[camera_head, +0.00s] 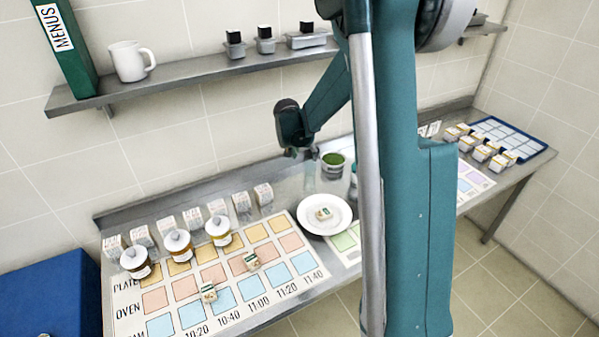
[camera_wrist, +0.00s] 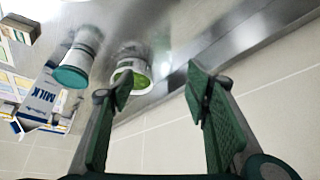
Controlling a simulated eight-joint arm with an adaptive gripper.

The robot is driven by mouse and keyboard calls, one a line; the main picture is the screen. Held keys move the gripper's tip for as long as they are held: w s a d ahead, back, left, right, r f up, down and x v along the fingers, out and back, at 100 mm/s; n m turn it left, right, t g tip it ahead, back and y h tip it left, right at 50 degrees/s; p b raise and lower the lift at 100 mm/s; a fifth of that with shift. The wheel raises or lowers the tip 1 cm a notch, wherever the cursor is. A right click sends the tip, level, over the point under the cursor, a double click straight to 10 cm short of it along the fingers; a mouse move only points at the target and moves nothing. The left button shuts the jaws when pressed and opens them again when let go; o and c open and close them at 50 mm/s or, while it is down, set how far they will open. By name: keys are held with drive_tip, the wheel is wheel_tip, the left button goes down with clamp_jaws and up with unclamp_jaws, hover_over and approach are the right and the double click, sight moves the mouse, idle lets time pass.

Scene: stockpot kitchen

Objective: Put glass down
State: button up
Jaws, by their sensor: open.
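My gripper (camera_head: 297,152) hangs above the back of the steel counter in the head view. In the wrist view its two green fingers (camera_wrist: 162,85) are spread apart with nothing held between them. I cannot make out a glass with certainty. A faint clear upright shape (camera_head: 309,176) stands on the counter below my gripper, left of a green-filled tub (camera_head: 333,160), and may be the glass.
A white plate (camera_head: 325,230) with a small block lies in front. A milk carton (camera_wrist: 42,98) and a teal-ended cylinder (camera_wrist: 82,57) stand near the tub. Small boxes and jars (camera_head: 178,245) line the left counter. A shelf (camera_head: 200,68) runs above. My arm hides the middle right.

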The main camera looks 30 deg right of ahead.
drive_tip(key=s+a+r+n+t+y, duration=0.2)
drive_tip(key=s+a+r+n, duration=0.3)
drive_tip(key=s+a+r, duration=1.2)
drive_tip(key=s+a+n+y, duration=0.1)
drive_tip(key=s+a, duration=0.4)
drive_tip(key=s, duration=0.6)
drive_tip(key=s+a+n+t+y, duration=0.1)
drive_tip(key=s+a+n, duration=0.3)
drive_tip(key=s, duration=0.8)
drive_tip(key=shift+s+a+f+t+y, duration=0.2)
drive_tip(key=shift+a+f+t+y, duration=0.15)
drive_tip(key=shift+a, duration=0.55)
drive_tip(key=shift+f, duration=0.1)
drive_tip(key=shift+f+b, duration=1.35)
drive_tip(key=shift+b, duration=0.05)
